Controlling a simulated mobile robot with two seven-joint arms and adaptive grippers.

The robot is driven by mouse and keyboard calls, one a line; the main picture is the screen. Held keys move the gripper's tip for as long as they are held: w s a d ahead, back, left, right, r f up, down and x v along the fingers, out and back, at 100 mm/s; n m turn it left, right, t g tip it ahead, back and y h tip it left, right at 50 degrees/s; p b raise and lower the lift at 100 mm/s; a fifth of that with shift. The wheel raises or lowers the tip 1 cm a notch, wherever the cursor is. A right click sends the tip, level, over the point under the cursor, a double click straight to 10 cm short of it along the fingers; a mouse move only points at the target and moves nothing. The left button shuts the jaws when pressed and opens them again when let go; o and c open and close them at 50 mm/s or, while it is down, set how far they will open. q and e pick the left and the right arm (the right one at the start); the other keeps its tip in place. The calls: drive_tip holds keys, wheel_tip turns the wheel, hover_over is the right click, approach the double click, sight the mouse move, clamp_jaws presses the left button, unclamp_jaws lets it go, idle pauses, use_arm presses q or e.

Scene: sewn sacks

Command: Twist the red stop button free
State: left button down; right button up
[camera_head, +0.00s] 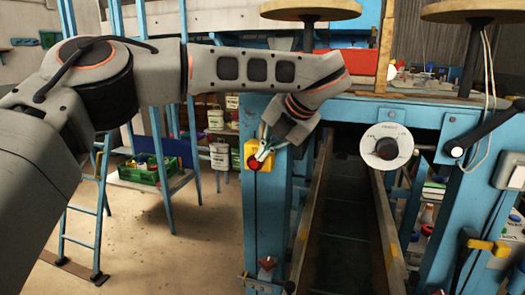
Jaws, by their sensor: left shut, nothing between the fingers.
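The red stop button (253,164) sits on a yellow box (249,150) fixed to the blue post of the machine, in the middle of the head view. My left arm comes in from the left and bends down to it. My left gripper (263,155) is shut and empty, with its fingertips right at the button, partly in front of the yellow box. I cannot tell whether the fingertips touch the button. My right gripper is not in view.
A round dial with a black knob (387,148) is on the blue frame to the right. A conveyor channel (345,220) runs between the blue posts. A blue ladder (84,215) and a green crate (150,168) on a shelf stand at the left. Floor at lower left is clear.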

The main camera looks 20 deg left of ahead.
use_arm(q)
drive_tip(key=shift+f, duration=0.1)
idle(0.3)
drive_tip(key=c, duration=2.1)
unclamp_jaws()
drive_tip(key=shift+w, duration=0.1)
drive_tip(key=shift+a, duration=0.1)
drive_tip(key=v, duration=1.2)
drive_tip(key=shift+f, duration=0.1)
